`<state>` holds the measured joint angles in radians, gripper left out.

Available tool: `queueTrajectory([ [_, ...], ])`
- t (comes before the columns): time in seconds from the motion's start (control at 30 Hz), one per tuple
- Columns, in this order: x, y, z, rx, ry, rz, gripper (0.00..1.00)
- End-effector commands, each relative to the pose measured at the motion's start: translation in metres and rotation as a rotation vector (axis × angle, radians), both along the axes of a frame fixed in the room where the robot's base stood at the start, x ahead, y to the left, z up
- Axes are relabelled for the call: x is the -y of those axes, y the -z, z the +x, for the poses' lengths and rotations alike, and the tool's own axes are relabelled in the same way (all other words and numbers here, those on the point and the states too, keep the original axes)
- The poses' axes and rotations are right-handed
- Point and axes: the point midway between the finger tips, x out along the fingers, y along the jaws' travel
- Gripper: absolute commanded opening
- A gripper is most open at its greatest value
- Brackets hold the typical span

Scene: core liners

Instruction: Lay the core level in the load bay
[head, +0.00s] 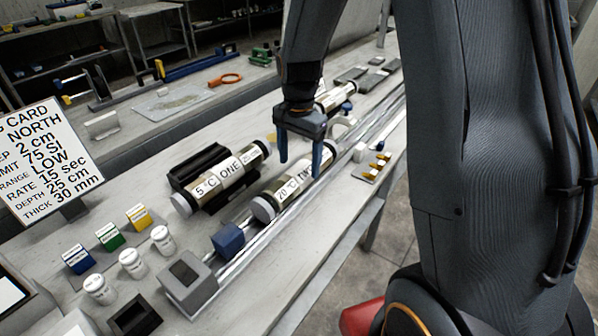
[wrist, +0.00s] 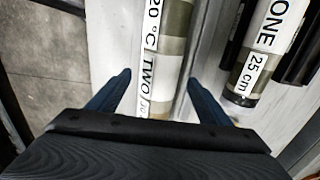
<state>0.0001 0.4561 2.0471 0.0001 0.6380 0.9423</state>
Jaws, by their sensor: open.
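A core labelled "20 °C TWO" (head: 292,186) lies lengthwise on or beside the long metal rail (head: 262,232), its pale end cap toward the front. My gripper (head: 300,168) is open over it, pointing down. In the wrist view the same core (wrist: 168,72) runs between the two spread fingers (wrist: 158,78); whether they touch it I cannot tell. A core labelled "5 °C ONE" (head: 228,178) lies in a black cradle (head: 190,163) to the left; it also shows in the wrist view (wrist: 258,60). Which part is the load bay I cannot tell.
A blue block (head: 228,239) and a grey block (head: 187,283) stand at the rail's front end. White jars (head: 131,262) and coloured boxes (head: 108,236) stand front left. A third core (head: 337,96) lies behind my gripper. A sign card (head: 45,165) stands at left.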

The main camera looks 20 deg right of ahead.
Motion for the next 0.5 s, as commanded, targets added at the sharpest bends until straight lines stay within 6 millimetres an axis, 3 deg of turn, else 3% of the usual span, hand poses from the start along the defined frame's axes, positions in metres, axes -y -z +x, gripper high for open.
queueTrajectory([
  [0.3, 0.0, -0.059, 0.001, 0.004, 0.0, 0.0, 0.72],
  [0.5, 0.0, -0.076, -0.001, 0.001, -0.007, 0.0, 0.72],
])
